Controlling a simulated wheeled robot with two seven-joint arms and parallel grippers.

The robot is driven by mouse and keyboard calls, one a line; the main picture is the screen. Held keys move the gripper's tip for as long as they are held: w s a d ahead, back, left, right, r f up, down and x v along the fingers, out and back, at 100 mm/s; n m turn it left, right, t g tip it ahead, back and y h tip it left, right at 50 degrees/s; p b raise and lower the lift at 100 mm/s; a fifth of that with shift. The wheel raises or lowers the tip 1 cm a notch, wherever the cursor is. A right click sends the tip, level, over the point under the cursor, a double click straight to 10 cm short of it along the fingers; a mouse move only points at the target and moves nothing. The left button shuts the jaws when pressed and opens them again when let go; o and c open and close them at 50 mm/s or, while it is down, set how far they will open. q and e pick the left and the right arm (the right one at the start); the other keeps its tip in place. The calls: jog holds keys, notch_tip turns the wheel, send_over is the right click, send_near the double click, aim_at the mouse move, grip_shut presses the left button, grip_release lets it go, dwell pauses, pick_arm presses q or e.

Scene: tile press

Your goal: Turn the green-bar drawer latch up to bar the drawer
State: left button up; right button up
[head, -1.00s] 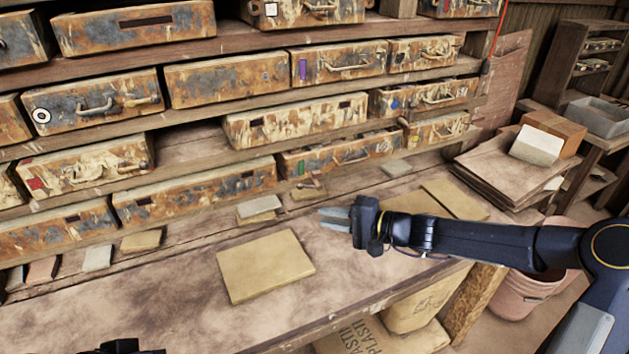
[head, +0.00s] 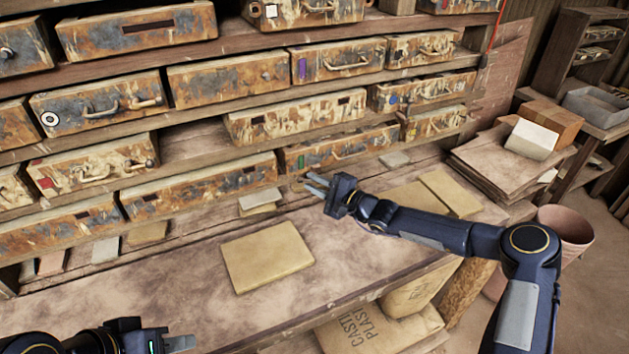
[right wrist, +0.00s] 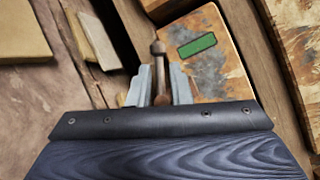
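The green-bar drawer (head: 337,151) is a rusty, worn drawer front in the low right part of the rack; its green bar (right wrist: 197,45) is plain in the right wrist view. The drawer latch (right wrist: 159,70), a brown rod with a round knob, stands between the fingers of my right gripper (right wrist: 161,88). The fingers are apart, with the left one very near the rod; I cannot tell whether they touch it. In the head view my right gripper (head: 314,184) is just in front of the drawer's left end. My left gripper (head: 180,343) is low at the left edge, mostly cut off.
Several other rusty drawers (head: 225,80) fill the rack above and to the left. A tan slab (head: 267,256) lies on the bench in front, with smaller tiles (head: 259,198) along the rack. The bench front (head: 200,300) is mostly clear.

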jog(key=shift+a, duration=0.1)
grip_shut()
jog(key=shift+m+y+b, duration=0.3)
jog(key=shift+m+b, duration=0.3)
jog(key=shift+b, duration=0.65)
jog(key=shift+r, duration=0.1)
grip_release()
jog(key=shift+w, duration=0.1)
